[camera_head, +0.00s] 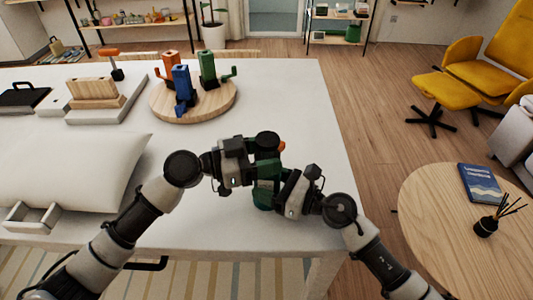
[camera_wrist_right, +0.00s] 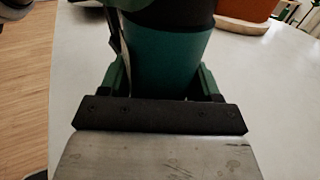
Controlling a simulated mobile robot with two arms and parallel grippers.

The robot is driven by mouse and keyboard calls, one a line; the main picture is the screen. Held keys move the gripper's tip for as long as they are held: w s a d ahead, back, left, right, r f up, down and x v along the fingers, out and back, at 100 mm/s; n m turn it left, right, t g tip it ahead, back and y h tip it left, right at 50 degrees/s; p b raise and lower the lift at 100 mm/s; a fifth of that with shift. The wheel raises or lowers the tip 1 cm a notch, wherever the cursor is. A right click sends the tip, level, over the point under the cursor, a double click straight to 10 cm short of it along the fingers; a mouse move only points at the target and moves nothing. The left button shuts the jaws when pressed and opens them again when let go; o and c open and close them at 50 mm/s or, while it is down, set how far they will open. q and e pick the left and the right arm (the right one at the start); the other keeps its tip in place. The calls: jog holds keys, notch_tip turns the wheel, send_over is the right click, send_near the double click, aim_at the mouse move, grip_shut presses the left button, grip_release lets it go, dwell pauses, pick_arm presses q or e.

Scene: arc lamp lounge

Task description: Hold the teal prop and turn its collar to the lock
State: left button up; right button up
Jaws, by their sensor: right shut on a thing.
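The teal prop (camera_head: 266,180) stands upright between my two grippers near the table's front right part, with a dark upper part (camera_head: 266,142). My right gripper (camera_head: 277,190) is shut on its teal body from the right. In the right wrist view the teal body (camera_wrist_right: 168,60) sits between the fingers (camera_wrist_right: 165,85), with a black band (camera_wrist_right: 170,12), perhaps the collar, above. My left gripper (camera_head: 250,160) is higher, at the prop's upper left; its fingers are too small and overlapped to tell whether they touch or grip it. A small orange part (camera_head: 282,146) shows beside the prop's top.
A round wooden board (camera_head: 222,108) behind holds orange, blue and green props. A white cushion (camera_head: 70,172) and a small grey tray (camera_head: 32,217) lie left. White table (camera_head: 300,90) is clear at the back right. A round side table (camera_head: 425,195) stands right.

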pick_arm(q)
jog(key=o, duration=0.4)
jog(key=shift+s+d, duration=0.15)
pick_arm(e)
jog(key=shift+s+a, duration=0.15)
jog(key=shift+a, duration=0.1)
jog(key=shift+d, duration=0.1)
jog(key=shift+d, duration=0.1)
pick_arm(q)
jog(key=v, duration=1.2)
jog(key=shift+f, duration=0.1)
pick_arm(e)
jog(key=o, duration=1.3)
jog(key=shift+o, duration=0.2)
